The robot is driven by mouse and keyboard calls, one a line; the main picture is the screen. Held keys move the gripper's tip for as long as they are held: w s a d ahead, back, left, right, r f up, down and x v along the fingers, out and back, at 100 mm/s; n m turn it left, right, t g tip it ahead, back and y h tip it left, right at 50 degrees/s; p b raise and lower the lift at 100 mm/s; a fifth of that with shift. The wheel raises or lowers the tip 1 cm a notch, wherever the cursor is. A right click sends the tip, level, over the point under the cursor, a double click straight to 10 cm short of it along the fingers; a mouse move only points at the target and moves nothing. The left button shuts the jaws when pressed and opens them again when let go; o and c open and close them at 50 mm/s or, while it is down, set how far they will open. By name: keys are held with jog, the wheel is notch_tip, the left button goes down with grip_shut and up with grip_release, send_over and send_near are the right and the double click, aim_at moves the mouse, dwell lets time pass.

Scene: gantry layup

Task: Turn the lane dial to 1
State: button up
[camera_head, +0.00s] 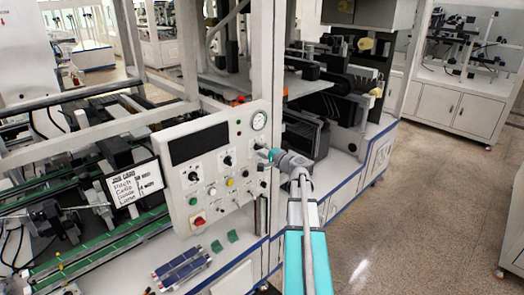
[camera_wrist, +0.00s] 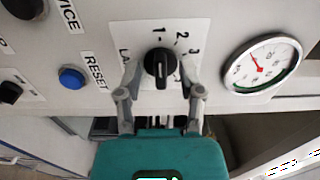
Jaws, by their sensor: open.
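The lane dial (camera_wrist: 160,66) is a black knob on a white label plate in the wrist view. The numbers 1, 2 and 3 run around its upper and right side, and part of a word starting "LA" shows at its left. A pale line runs along the knob, close to upright in the picture; which end is the pointer is hard to tell. My gripper (camera_wrist: 160,94) is open, with one finger on each side below the knob and no clear contact. In the head view my gripper (camera_head: 271,155) is at the right edge of the control panel (camera_head: 176,185), largely hiding the dial area.
A round pressure gauge (camera_wrist: 262,64) sits close right of the dial; it also shows in the head view (camera_head: 259,121). A blue RESET button (camera_wrist: 71,78) is at the left. A red switch (camera_head: 198,222) sits low on the panel. Open floor (camera_head: 420,210) lies to the right.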

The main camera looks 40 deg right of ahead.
jog(key=s+d, duration=0.1)
jog(key=s, duration=1.1)
jog(key=shift+a, duration=0.1)
dwell(0.8)
jog(key=w+a+f+n+g+y, duration=0.2)
jog(key=a+f+n+g, duration=0.15)
jog(key=a, duration=0.55)
jog(key=w+a+f+n+g+y+b, duration=0.1)
jog(key=w+a+f+n+g, duration=0.15)
jog(key=a+f, duration=0.4)
jog(key=w+a+f+n+g+y, duration=0.1)
jog(key=a+f+n+g+y, duration=0.15)
jog(key=a, duration=0.85)
jog(key=s+a+f+n+g+h, duration=0.3)
jog(key=s+a+f+n+g, duration=0.1)
jog(key=a, duration=0.4)
jog(key=s+a+f+n+g+h+b, duration=0.1)
jog(key=s+a+f+n+g+h, duration=0.3)
jog(key=a, duration=0.5)
jog(key=shift+s+f+g, duration=0.3)
jog(key=shift+s+g, duration=0.45)
jog(key=shift+s, duration=0.1)
jog(key=shift+n, duration=0.25)
